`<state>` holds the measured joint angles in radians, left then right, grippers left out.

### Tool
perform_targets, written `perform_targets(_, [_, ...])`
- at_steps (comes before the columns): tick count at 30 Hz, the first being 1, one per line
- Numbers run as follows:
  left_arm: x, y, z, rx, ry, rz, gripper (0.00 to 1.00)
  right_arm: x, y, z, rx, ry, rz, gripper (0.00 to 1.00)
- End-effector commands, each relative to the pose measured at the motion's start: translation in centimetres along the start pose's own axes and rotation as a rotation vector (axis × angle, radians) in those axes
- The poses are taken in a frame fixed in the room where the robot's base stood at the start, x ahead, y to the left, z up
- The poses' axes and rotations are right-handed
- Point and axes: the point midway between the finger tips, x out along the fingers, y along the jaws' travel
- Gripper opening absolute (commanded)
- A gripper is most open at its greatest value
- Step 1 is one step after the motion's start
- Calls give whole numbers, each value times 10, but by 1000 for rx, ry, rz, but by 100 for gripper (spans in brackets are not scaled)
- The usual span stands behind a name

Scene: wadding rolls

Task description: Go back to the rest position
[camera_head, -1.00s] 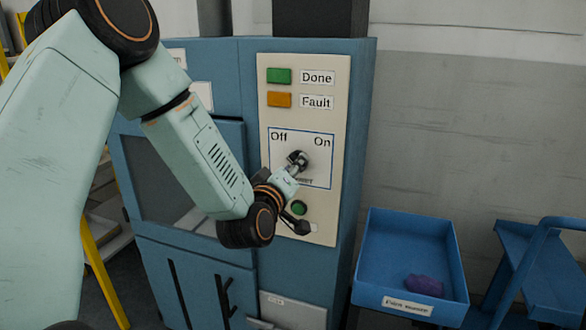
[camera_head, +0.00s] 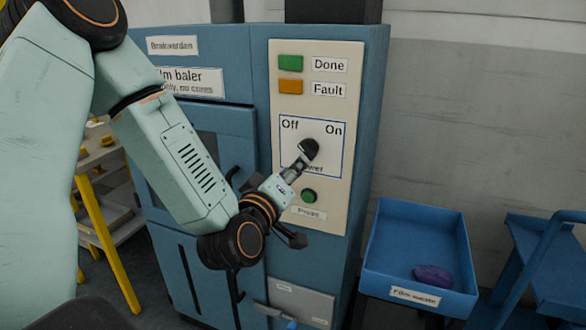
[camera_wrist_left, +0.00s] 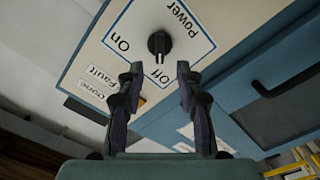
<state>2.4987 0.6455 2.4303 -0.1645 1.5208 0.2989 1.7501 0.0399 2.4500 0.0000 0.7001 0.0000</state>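My left gripper (camera_head: 298,168) is in front of the baler's control panel (camera_head: 353,100), just below and left of the black power knob (camera_head: 309,149). In the left wrist view my left gripper (camera_wrist_left: 159,78) is open, its two dark fingers apart with nothing between them. The knob (camera_wrist_left: 159,44) shows beyond the fingertips, clear of them. Its long grip lines up with the "Off" mark in that view. The arm partly covers the "Power" label. My right gripper is in neither view.
Above the knob are green "Done" (camera_head: 290,62) and orange "Fault" (camera_head: 290,87) lamps; a green button (camera_head: 309,195) is below. A blue "Film waste" box (camera_head: 413,224) at right holds a purple lump (camera_head: 433,275). A blue cart (camera_head: 545,255) stands farther right, a yellow-legged rack (camera_head: 107,235) left.

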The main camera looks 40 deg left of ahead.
Motion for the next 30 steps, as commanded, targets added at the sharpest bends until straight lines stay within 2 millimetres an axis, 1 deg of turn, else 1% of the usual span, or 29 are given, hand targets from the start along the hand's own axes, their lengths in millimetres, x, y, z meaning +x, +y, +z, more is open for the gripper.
perform_targets(11, [0, 0, 0, 5, -2, -1, 36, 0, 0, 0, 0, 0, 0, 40])
perform_targets(14, [0, -4, 11, 34, -50, -19, 36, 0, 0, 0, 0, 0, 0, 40])
perform_targets(17, [-3, -14, 35, 85, -162, -62, 36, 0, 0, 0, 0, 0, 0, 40])
perform_targets(20, [-19, -34, 81, 192, -352, -121, 36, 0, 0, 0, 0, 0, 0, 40])
perform_targets(21, [-28, -45, 100, 235, -427, -146, 36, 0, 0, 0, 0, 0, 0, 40])
perform_targets(23, [-45, -63, 127, 297, -539, -182, 36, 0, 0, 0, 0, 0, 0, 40])
perform_targets(24, [-58, -75, 144, 336, -612, -207, 36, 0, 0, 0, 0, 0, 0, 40])
perform_targets(26, [-80, -94, 168, 396, -724, -242, 36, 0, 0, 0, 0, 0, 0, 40])
perform_targets(27, [-97, -107, 183, 434, -800, -266, 36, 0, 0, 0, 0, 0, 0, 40])
perform_targets(29, [-124, -127, 204, 489, -912, -302, 36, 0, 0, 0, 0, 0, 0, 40])
perform_targets(30, [-144, -140, 216, 525, -987, -326, 36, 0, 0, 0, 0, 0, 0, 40])
